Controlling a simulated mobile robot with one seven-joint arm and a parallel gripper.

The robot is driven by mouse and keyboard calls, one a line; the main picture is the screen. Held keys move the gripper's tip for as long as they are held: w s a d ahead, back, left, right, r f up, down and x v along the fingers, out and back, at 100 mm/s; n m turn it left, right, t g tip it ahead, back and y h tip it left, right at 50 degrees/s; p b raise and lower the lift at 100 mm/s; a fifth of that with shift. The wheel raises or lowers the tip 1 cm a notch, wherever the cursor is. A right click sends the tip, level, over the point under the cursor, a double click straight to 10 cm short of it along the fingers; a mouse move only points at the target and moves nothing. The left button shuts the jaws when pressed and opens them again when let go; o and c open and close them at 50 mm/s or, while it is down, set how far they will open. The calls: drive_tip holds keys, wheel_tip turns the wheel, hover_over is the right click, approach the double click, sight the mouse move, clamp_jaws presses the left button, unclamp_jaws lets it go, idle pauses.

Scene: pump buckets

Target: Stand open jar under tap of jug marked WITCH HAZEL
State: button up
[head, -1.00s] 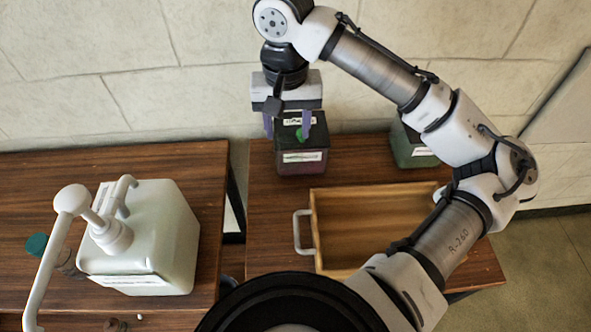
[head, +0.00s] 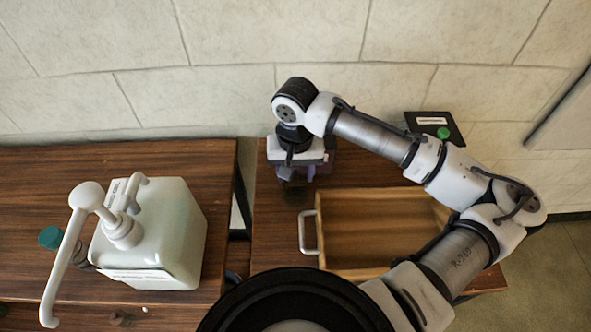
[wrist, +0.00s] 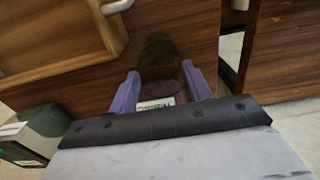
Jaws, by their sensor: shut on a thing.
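The jar's mouth is hard to make out. I cannot tell whether the jar touches the table.
A wooden tray (head: 322,225) with a pale handle lies just right of the gripper. A green-capped dark jug (head: 420,125) stands at the back right, also in the wrist view (wrist: 45,128). A large white pump jug (head: 165,225) stands on the left table, across a gap.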

drive_tip(key=o, duration=1.5)
drive_tip(key=shift+o, duration=0.2)
